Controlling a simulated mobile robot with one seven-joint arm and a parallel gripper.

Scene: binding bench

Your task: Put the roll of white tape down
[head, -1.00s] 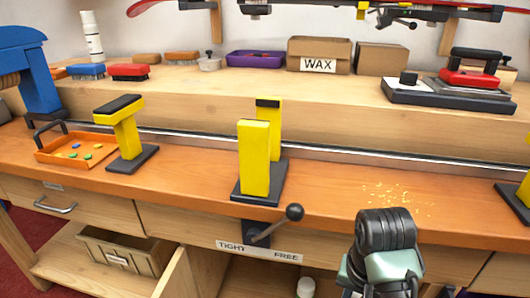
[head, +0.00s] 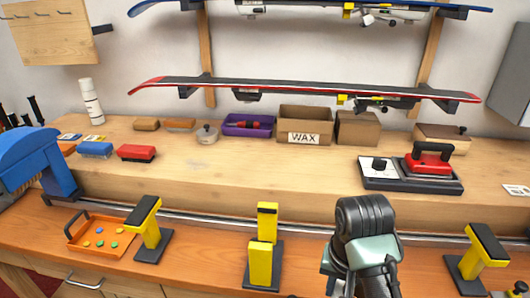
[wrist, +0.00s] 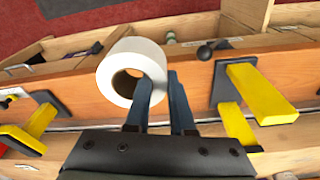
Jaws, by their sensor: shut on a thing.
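In the wrist view my gripper (wrist: 164,98) is shut on the roll of white tape (wrist: 112,70). One finger is at the roll's hole and the other lies along its outside, so the roll's wall is between them. The roll is held up and covers part of the bench's front edge in that view. I cannot tell its height above the bench. In the head view only my dark arm shows, at the lower right of centre; the fingers and the roll are hidden there.
Yellow vise posts (head: 261,262), (head: 149,230) and (head: 481,252) stand along the orange bench strip (head: 205,258). An orange tray (head: 80,247) lies at the left. A waxing iron (head: 428,160), a WAX box (head: 305,127) and brushes stand on the raised shelf. The strip between posts looks clear.

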